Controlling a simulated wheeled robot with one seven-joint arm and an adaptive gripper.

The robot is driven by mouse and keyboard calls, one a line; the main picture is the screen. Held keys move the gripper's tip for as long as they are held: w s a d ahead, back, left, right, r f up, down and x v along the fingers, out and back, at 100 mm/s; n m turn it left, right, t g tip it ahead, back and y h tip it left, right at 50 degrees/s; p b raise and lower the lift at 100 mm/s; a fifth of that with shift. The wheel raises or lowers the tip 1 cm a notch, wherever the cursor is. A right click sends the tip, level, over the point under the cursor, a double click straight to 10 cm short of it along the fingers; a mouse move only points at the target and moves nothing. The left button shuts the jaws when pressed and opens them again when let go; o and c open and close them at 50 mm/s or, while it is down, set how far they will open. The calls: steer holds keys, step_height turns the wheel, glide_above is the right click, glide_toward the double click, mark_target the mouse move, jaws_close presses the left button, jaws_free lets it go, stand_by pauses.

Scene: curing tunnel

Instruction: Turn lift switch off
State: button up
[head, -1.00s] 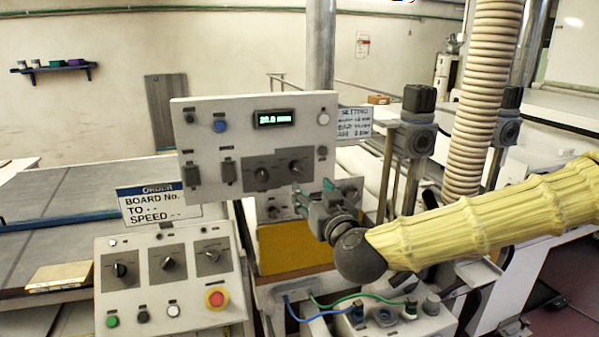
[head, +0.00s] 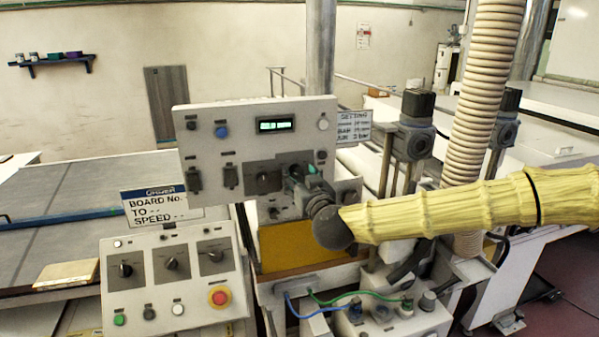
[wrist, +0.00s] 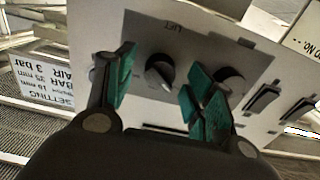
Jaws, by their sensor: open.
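The lift switch (wrist: 160,72) is a dark rotary knob with a pale pointer line, on a grey plate marked LIFT in the wrist view. That view shows the panel upside down. My gripper (wrist: 161,88) is open, its green-padded fingers on either side of this knob; I cannot tell whether they touch it. In the head view my gripper (head: 299,176) is in front of the right end of the upper panel's grey knob plate and hides the switch. A second knob (wrist: 230,80) is partly behind one finger, and it shows in the head view (head: 263,180).
The upper panel (head: 210,150) carries a lit display (head: 276,125), a blue button (head: 222,132) and rocker switches. A lower console (head: 205,290) has several knobs and a red stop button (head: 219,297). A ribbed hose (head: 490,90) and metal posts stand to the right.

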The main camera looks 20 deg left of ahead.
steer(key=shift+w+a, duration=0.25)
steer(key=shift+w, duration=0.1)
steer(key=shift+c, duration=0.4)
steer(key=c, duration=0.9)
steer(key=shift+c, duration=0.2)
